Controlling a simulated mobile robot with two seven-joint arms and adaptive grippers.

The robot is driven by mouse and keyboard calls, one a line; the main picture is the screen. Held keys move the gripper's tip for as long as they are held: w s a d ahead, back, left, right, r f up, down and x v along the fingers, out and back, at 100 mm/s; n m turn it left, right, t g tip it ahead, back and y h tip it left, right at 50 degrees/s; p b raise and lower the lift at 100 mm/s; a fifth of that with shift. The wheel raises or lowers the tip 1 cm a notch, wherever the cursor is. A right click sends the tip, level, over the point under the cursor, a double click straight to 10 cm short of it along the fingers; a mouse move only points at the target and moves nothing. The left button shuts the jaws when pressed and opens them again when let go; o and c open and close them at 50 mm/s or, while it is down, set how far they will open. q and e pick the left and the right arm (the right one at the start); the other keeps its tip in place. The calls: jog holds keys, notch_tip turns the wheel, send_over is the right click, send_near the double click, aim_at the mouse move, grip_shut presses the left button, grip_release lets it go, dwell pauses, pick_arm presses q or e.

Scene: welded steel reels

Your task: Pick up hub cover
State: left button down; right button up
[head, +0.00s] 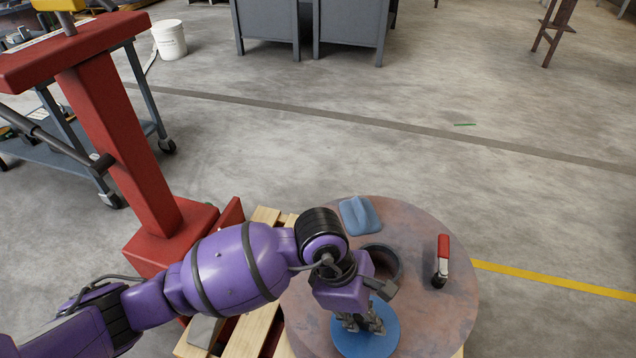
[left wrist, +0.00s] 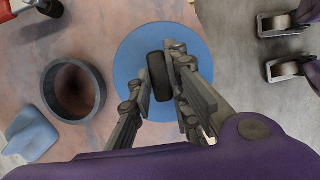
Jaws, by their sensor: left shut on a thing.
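The hub cover is a blue round disc (head: 380,341) with a dark rounded grip at its middle. It is at the front of the round rusty reel face (head: 440,318). The disc also shows in the left wrist view (left wrist: 133,62), with the dark grip (left wrist: 159,75) between the fingers. My left gripper (head: 361,322) is above the disc, pointing down, and is shut on the grip. Its fingers partly hide the disc. I cannot tell whether the disc touches the reel face. My right gripper is not in view.
An open dark hub ring (head: 398,270) stands on the reel behind the gripper. A blue bracket-like piece (head: 360,214) and a red-handled clamp (head: 442,258) are also on the reel. A wooden pallet (head: 252,326) lies beneath. A red stand (head: 125,150) rises at left. The floor at right is clear.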

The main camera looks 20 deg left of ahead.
pick_arm(q)
jog(key=s+r+p, duration=0.5)
jog(key=s+r, duration=0.6)
jog(key=s, duration=0.2)
jog(key=shift+s+d, duration=0.15)
jog(key=shift+s, duration=0.2)
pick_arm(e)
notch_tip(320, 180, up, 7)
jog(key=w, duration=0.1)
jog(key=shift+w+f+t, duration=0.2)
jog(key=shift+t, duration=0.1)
